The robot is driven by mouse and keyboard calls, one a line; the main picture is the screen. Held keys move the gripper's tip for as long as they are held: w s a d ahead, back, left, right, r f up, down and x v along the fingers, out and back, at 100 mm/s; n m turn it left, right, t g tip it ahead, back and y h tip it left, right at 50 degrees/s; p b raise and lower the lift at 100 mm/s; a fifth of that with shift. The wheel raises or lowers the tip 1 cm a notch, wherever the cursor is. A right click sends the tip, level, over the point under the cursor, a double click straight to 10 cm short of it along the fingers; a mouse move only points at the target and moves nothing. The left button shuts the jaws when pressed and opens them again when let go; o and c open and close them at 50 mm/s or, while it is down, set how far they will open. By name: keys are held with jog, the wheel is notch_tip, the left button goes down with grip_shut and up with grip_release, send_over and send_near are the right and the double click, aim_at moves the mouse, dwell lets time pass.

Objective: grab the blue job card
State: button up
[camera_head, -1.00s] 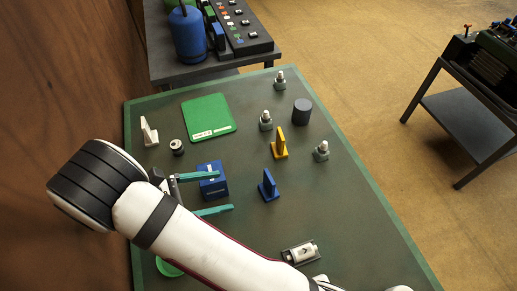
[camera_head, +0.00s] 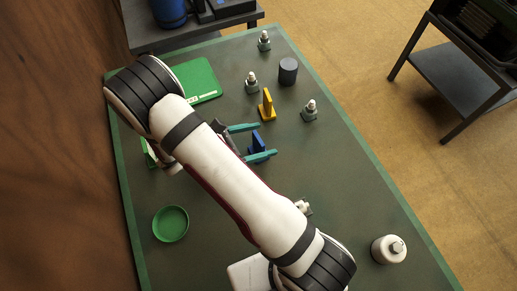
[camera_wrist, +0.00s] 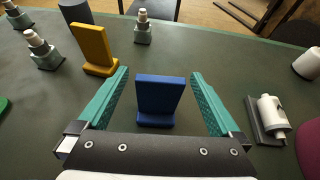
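The blue job card (camera_head: 257,142) stands upright on its small base on the green-grey table. In the wrist view the blue job card (camera_wrist: 159,98) is centred between my two teal fingers, with a gap on each side. My gripper (camera_head: 266,141) is open and empty, its fingers reaching along both sides of the card. In the wrist view my gripper (camera_wrist: 160,76) shows its fingers spread wide. In the head view my arm and a finger partly cover the card's lower part.
A yellow card (camera_head: 267,105) stands just beyond. Several bolt-like pieces, one of them here (camera_head: 310,110), and a dark cylinder (camera_head: 288,71) stand farther back. A green mat (camera_head: 200,80) and round green dish (camera_head: 170,223) lie left. A white bottle-like part (camera_wrist: 269,115) lies in a holder at right.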

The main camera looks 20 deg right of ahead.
grip_shut()
dwell(0.3)
jog(key=shift+r, duration=0.15)
